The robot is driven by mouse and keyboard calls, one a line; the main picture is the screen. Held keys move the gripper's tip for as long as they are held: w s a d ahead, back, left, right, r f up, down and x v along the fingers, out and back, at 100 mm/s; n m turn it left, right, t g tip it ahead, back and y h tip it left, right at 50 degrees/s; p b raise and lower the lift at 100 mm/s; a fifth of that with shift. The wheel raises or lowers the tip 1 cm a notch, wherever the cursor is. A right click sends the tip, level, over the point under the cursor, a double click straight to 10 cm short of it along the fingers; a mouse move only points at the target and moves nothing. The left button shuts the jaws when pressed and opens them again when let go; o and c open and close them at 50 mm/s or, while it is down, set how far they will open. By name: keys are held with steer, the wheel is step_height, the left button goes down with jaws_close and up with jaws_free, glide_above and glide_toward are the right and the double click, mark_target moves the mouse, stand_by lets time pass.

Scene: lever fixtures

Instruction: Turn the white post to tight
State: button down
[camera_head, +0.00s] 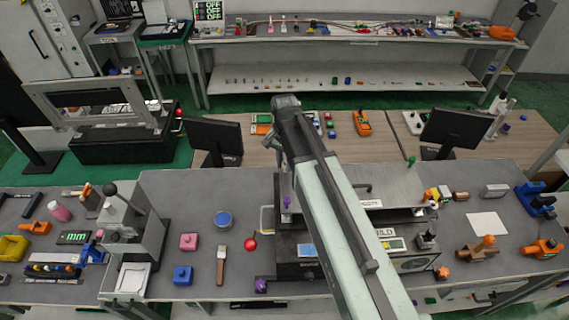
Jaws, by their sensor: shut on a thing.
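My pale arm reaches from the lower edge up to a dark joint at the centre. A short part of it hangs below that joint, and my gripper is hidden behind the arm. A grey and black bench fixture (387,184) stands under and beside the arm, partly covered by it. A label on it shows the letters "ILD" (384,232). A purple knob (287,202) stands upright at its left side. I cannot make out a white post; it may be behind the arm.
A lever press (147,240) stands at the left of the grey bench. A blue round tin (223,219), a red ball (250,244) and a brush (221,266) lie between it and the fixture. Monitors (214,137) (449,129) stand behind. Orange tools (543,249) lie at right.

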stand_by(0.5)
steer(key=c, duration=1.3)
jaws_free()
step_height(320, 180, up, 8)
steer(key=p, duration=0.8)
steer(key=shift+f, duration=0.15)
